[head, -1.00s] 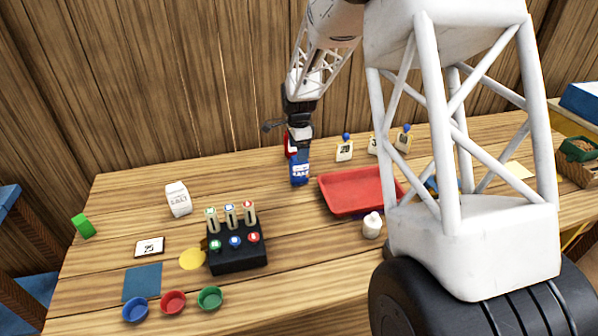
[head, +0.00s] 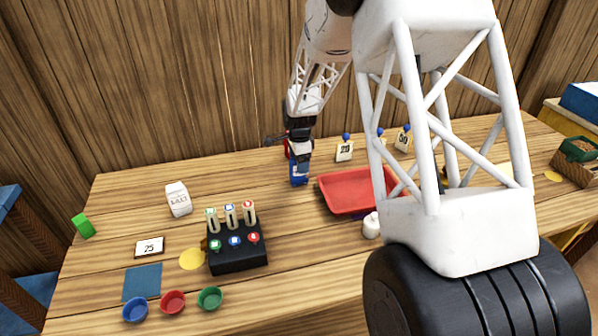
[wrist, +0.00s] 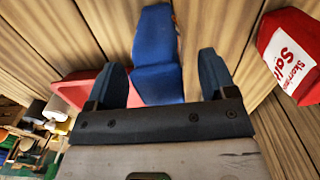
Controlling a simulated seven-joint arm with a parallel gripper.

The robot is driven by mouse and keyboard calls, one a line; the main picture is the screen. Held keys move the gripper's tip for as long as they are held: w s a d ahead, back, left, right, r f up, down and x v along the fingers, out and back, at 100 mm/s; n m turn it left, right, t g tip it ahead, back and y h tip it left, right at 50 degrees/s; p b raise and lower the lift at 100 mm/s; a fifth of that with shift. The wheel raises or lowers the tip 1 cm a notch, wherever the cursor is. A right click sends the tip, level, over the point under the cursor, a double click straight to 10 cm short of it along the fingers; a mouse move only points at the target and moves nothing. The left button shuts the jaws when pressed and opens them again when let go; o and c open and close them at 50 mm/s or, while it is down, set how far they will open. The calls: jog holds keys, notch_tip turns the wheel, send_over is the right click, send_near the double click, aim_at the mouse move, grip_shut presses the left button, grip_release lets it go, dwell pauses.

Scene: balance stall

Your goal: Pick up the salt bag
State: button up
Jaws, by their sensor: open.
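A blue bag (head: 299,180) stands on the table left of the red tray, partly hidden under my gripper (head: 301,157). In the wrist view the blue bag (wrist: 157,70) shows between the two fingers of my open gripper (wrist: 162,62); I cannot tell whether they touch it. A red bag (wrist: 290,62) with a white label reading "Salt" is at the right of the wrist view, outside the fingers. In the head view the red bag (head: 287,149) is mostly hidden behind my gripper. A white carton (head: 178,199) marked "SALT" stands farther left.
The red tray (head: 345,209) lies just right of the blue bag. Number cards (head: 344,152) stand behind the tray. A white bottle (head: 371,226) stands before it. The table between carton and blue bag is clear.

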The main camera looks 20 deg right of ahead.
jog(key=c, duration=1.3)
jog(key=shift+o, duration=0.2)
jog(key=shift+r, duration=0.15)
jog(key=shift+r, duration=0.8)
notch_tip(320, 180, up, 2)
jog(key=s+a+r, duration=0.1)
jog(key=s, duration=1.5)
jog(key=shift+r, duration=0.1)
